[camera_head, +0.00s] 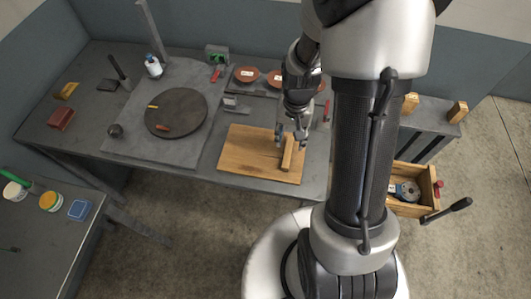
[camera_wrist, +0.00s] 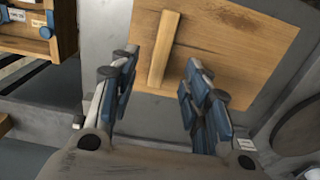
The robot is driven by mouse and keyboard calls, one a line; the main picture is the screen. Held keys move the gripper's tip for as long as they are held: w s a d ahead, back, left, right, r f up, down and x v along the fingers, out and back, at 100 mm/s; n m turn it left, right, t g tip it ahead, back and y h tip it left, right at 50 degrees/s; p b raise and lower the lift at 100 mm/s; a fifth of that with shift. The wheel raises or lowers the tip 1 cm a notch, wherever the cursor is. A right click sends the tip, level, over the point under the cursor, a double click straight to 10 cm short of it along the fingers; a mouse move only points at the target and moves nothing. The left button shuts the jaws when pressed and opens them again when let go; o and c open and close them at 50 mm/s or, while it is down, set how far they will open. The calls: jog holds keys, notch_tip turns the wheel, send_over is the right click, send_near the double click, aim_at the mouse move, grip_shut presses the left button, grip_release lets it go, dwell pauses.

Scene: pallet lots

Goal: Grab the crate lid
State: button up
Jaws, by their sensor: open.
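The crate lid (camera_head: 247,155) is a flat wooden board lying near the front edge of the grey table. A raised wooden bar (camera_head: 288,153) crosses it near its right side. In the wrist view the lid (camera_wrist: 232,55) fills the upper right, with the bar (camera_wrist: 163,49) running up and down between the lines of my fingers. My gripper (camera_head: 291,139) is open and empty, above the right part of the lid. In the wrist view the fingers (camera_wrist: 158,66) are spread on either side of the bar. I cannot tell whether they touch anything.
A dark round disc (camera_head: 183,112) lies left of the lid on a grey mat. Reddish round pieces (camera_head: 247,74) sit in a tray behind. An open wooden crate (camera_head: 427,183) holding items stands at the right, partly behind my arm. A lower table with jars (camera_head: 50,201) is at the left.

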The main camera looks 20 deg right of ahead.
aim_at(288, 151)
notch_tip(288, 151, down, 7)
jog(key=shift+w+a+f+b, duration=0.1)
jog(key=shift+f+b, duration=0.1)
jog(key=shift+b, duration=1.05)
jog(key=shift+r, duration=0.1)
jog(key=shift+c, duration=0.2)
grip_shut()
